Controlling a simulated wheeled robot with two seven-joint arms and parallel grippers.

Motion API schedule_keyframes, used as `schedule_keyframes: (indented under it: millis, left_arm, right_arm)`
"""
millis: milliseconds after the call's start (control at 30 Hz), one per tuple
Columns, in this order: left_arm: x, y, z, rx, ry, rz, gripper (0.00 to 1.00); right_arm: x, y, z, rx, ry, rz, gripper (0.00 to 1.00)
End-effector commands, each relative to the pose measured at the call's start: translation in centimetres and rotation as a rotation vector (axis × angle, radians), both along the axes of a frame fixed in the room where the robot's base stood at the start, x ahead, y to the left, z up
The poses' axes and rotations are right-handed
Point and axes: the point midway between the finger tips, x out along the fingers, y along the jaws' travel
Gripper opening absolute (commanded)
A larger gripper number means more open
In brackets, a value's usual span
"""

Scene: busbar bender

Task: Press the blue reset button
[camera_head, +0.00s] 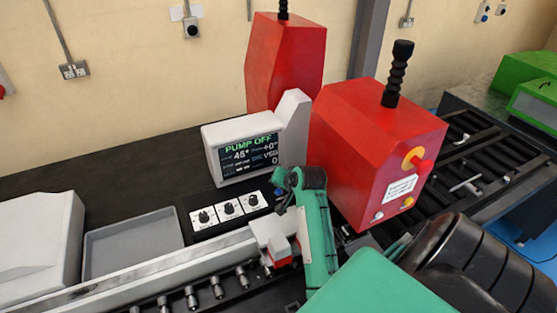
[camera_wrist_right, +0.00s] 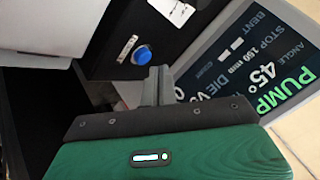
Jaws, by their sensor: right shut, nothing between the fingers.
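The blue reset button (camera_wrist_right: 142,55) is a round cap on a dark panel, with a white label beside it, in the right wrist view. In the head view it is a small blue spot (camera_head: 278,191) right of the dials, partly hidden by my gripper. My right gripper (camera_wrist_right: 158,74) is shut and empty. Its grey fingertips show just below the button in the wrist view; I cannot tell whether they touch it. In the head view my green and black right arm (camera_head: 318,235) reaches up to the panel. My left gripper is not in view.
A display (camera_head: 246,150) reading "PUMP OFF" stands behind the panel. Several dials (camera_head: 229,208) sit to the left. A red machine housing (camera_head: 365,140) with another button stands close on the right. A grey tray (camera_head: 134,243) lies at the left. A metal bar runs along the front.

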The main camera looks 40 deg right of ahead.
Motion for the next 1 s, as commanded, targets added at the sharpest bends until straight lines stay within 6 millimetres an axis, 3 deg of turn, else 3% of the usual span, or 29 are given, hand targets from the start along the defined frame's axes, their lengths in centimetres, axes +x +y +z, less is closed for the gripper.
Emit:
schedule_keyframes:
  millis: [600, 1000]
  left_arm:
    - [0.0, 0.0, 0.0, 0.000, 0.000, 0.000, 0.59]
    - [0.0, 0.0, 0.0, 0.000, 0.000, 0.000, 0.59]
  right_arm:
    - [0.0, 0.0, 4.8, 0.000, -0.001, 0.000, 0.00]
    - [0.0, 0.0, 5.0, 0.001, 0.000, -0.001, 0.00]
